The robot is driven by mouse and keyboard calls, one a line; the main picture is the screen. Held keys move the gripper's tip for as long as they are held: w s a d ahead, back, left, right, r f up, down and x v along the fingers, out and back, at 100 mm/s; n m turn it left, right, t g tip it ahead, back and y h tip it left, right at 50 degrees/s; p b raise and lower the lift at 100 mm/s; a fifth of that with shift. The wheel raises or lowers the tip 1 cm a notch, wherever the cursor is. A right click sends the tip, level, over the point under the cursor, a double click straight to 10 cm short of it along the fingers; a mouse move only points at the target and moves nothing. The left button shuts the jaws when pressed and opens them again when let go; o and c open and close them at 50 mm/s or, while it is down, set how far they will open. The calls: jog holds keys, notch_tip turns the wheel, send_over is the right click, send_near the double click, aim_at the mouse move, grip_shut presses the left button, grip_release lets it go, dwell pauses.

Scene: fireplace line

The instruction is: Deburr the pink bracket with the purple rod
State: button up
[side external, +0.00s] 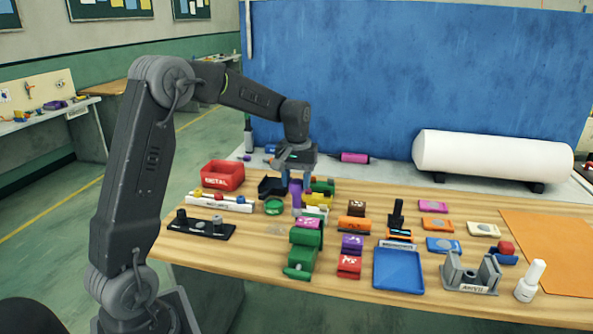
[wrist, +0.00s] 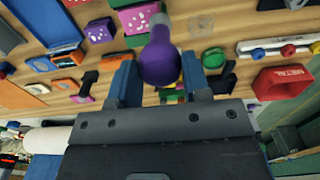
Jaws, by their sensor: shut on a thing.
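My gripper (side external: 295,178) points down over the back left part of the wooden table and is shut on the purple rod (side external: 296,194). In the wrist view the rod (wrist: 160,62) shows between the two blue fingers, its rounded end toward the camera. The pink bracket (side external: 308,223) sits on top of a green vise (side external: 302,258), in front of and a little right of the rod. The bracket also shows in the wrist view (wrist: 138,17), where the rod's far end overlaps its edge. I cannot tell whether they touch; in the side view the rod appears behind it.
A red METAL bin (side external: 222,176), a white rack (side external: 219,203) and a black holder (side external: 200,229) stand left. A blue tray (side external: 398,271), a grey ANVIL block (side external: 470,274) and a white bottle (side external: 530,281) are right. Several small coloured blocks crowd the middle.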

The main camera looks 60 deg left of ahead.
jog(key=shift+f, duration=0.65)
jog(key=shift+w+d+f, duration=0.25)
jog(key=shift+w+d, duration=0.25)
jog(key=shift+d, duration=0.05)
jog(key=shift+c, duration=0.4)
jog(key=shift+w+d, duration=1.6)
jog(key=shift+s+a+r, duration=0.1)
jog(key=shift+s+a, duration=2.1)
jog(key=shift+w+r, duration=0.1)
jog(key=shift+r, duration=3.95)
